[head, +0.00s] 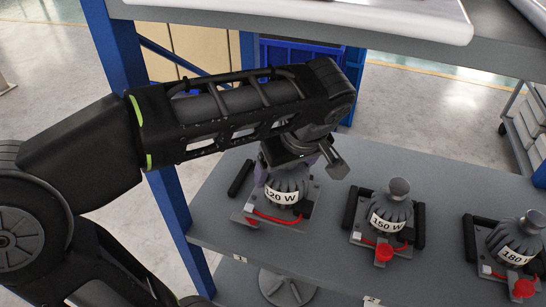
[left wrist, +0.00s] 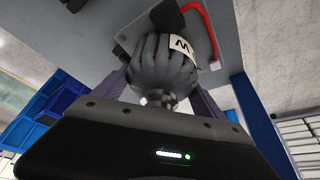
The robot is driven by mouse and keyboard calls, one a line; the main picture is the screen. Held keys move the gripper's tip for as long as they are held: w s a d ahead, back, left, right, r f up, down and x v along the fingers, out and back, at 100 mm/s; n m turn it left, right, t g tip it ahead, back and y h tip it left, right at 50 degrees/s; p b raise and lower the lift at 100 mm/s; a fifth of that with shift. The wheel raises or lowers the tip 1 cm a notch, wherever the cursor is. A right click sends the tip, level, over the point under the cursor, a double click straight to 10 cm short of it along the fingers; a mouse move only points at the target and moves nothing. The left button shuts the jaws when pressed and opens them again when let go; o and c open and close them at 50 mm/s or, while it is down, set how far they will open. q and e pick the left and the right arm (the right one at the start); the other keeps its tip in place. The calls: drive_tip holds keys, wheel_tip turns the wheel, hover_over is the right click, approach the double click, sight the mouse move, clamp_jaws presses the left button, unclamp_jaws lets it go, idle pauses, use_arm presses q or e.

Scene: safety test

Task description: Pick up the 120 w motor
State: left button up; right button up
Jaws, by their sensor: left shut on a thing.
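The 120 W motor (head: 287,184) is a grey ribbed body with a white "120 W" label, over its base plate on the grey shelf in the head view. My left gripper (head: 290,160) is above it, pointing down, shut on the motor's upper part. The arm hides the motor's top. In the left wrist view the motor (left wrist: 160,72) sits between the two purplish fingers (left wrist: 160,98), with part of its label and a red cable showing. I cannot tell whether the motor is clear of its plate. My right gripper is not in view.
A 150 W motor (head: 390,208) and a 180 W motor (head: 515,240) stand to the right on the same shelf (head: 330,243), each on a plate with black handles and a red part. A blue post (head: 180,225) stands at left. An upper shelf (head: 310,18) overhangs the arm.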

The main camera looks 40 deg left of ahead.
use_arm(q)
drive_tip(key=s+d, duration=0.1)
drive_tip(key=d, duration=0.1)
drive_tip(key=s+d+p, duration=0.1)
drive_tip(key=d, duration=0.2)
drive_tip(key=s+d+p, duration=0.1)
drive_tip(key=s+d, duration=0.1)
drive_tip(key=d, duration=0.1)
drive_tip(key=shift+s+d+r, duration=0.1)
drive_tip(key=shift+d+r, duration=0.05)
drive_tip(key=shift+s+d, duration=0.25)
drive_tip(key=shift+d, duration=0.2)
